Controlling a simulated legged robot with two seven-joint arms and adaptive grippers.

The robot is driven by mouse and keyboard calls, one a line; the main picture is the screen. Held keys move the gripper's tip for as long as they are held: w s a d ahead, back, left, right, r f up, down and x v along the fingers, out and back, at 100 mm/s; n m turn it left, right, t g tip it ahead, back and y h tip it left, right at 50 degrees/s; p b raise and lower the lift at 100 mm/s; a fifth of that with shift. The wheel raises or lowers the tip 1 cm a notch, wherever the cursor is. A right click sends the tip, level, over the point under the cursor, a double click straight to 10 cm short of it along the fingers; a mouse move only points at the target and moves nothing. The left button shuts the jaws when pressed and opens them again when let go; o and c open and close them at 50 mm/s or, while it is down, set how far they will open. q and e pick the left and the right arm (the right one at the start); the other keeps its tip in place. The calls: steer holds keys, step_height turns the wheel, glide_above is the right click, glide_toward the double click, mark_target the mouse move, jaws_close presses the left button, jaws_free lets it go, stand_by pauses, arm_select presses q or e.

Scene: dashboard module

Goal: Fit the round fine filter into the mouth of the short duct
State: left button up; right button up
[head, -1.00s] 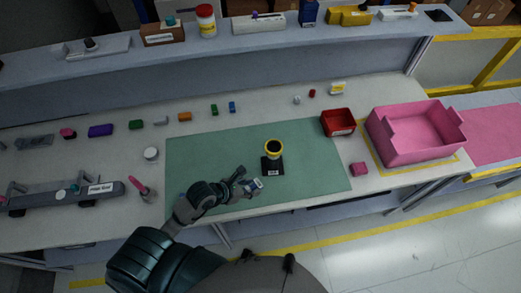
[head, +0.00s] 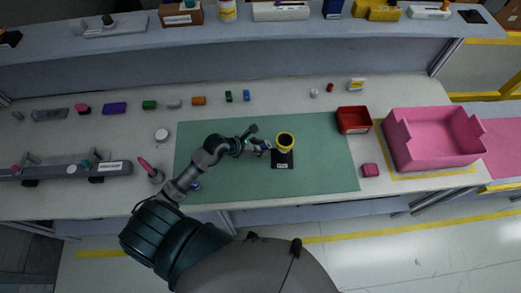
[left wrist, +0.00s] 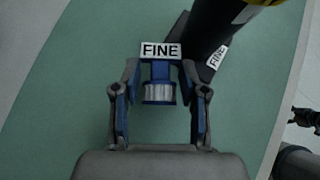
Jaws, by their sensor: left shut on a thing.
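The short duct (head: 285,140) stands upright on the green mat, a black tube with a yellow rim on a labelled black base (head: 283,164). Its mouth faces up. My left gripper (head: 256,145) is just left of the duct. It is shut on the fine filter (left wrist: 160,92), which has a blue body, a white ribbed part and a plate reading FINE. The filter is beside the duct, apart from its mouth in the head view. In the left wrist view the duct (left wrist: 220,22) is at the top, cut off, with its own FINE label. My right gripper is not seen.
A blue object (head: 196,186) lies on the mat (head: 325,175), partly hidden by my arm. A red bin (head: 353,121), a pink block (head: 370,170) and a pink crate (head: 435,165) stand to the right. Several small coloured parts line the back. The mat's right side is clear.

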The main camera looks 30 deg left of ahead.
arm_select(q)
steer(key=shift+w+f, duration=0.1)
steer(key=shift+f, duration=1.65)
steer(key=o, duration=0.9)
